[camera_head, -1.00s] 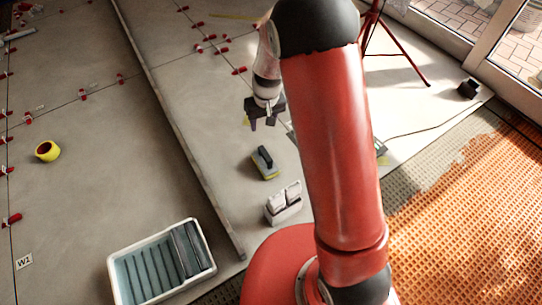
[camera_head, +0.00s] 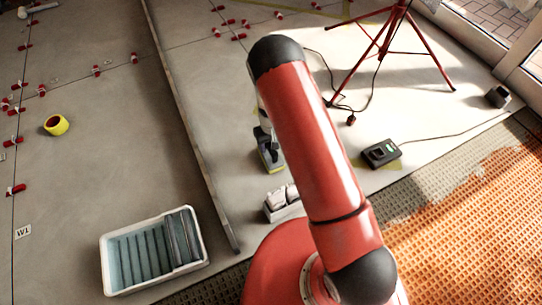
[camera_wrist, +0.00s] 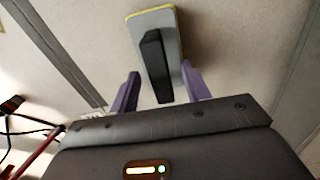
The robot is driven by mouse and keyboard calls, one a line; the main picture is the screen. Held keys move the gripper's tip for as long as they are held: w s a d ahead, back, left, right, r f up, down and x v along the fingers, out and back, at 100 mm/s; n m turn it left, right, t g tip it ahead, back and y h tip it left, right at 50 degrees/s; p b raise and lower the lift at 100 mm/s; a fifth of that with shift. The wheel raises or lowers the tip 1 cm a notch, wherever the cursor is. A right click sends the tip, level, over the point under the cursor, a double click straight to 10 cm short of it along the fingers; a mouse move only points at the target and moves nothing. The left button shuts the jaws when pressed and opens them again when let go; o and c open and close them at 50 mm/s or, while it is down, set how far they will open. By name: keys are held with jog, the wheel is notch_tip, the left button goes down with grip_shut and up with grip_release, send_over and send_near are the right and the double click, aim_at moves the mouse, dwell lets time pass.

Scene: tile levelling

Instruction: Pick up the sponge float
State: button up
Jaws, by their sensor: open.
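The sponge float (camera_head: 269,160) lies on the tiled floor, partly hidden behind my red arm in the head view. In the wrist view the sponge float (camera_wrist: 158,32) shows a grey plate with a yellow edge and a black handle (camera_wrist: 155,66) on top. My gripper (camera_wrist: 160,88) is open, its two purple fingers on either side of the near end of the handle. I cannot tell how far above the plate the fingertips are. In the head view my gripper is mostly hidden behind the arm.
A white wash tub (camera_head: 106,274) with grey rollers stands at lower left. A small grey-white block-like item (camera_head: 281,203) sits close to the float. A long straightedge (camera_head: 190,130) lies left of it. A yellow tape roll (camera_head: 56,125), black charger (camera_head: 381,154) and red tripod (camera_head: 400,45) stand farther off.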

jog(key=shift+f, duration=0.85)
grip_shut()
jog(key=shift+r, duration=0.1)
